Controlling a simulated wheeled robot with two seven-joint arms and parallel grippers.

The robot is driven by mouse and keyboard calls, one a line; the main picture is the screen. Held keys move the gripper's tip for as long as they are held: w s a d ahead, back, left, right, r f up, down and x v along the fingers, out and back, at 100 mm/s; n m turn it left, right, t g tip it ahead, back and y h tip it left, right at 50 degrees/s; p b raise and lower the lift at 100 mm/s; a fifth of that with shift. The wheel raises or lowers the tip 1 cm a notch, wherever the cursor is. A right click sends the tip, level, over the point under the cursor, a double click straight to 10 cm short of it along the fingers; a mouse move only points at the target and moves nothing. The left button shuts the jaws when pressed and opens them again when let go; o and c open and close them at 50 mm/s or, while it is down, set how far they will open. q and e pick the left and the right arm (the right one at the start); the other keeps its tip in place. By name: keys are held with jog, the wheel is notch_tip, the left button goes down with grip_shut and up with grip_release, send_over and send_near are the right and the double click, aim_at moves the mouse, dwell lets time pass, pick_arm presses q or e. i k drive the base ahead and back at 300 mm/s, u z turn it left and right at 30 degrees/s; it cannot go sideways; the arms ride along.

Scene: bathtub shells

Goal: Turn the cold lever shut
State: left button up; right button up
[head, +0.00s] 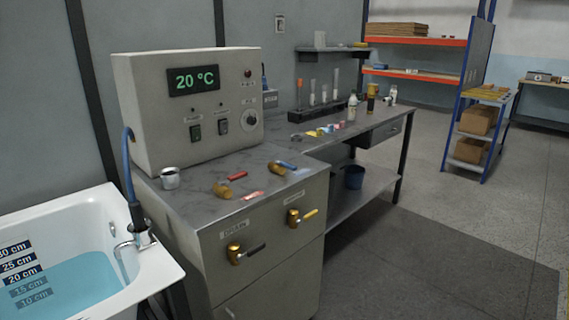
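The lever with the blue handle (287,165), which I take as the cold lever, is on top of the grey metal cabinet (200,205). It sits on a brass valve body (276,169), with the handle pointing to the right and slightly toward the front. A blue label (303,171) lies beside it. A red-handled lever (237,175) on another brass valve (222,190) is to its left, with a red label (252,195) in front. Neither of my grippers is in view.
A control box (190,105) reading 20 °C stands behind the levers, a metal cup (170,178) to their left. A white tub (85,220) with water is left; a workbench (345,135) extends back right.

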aim_at(292, 167)
jog(key=u, duration=0.25)
jog(key=k, duration=0.65)
jog(key=u, duration=0.65)
jog(key=k, duration=0.4)
jog(key=z, duration=1.05)
jog(key=i, duration=1.8)
jog(key=u, duration=1)
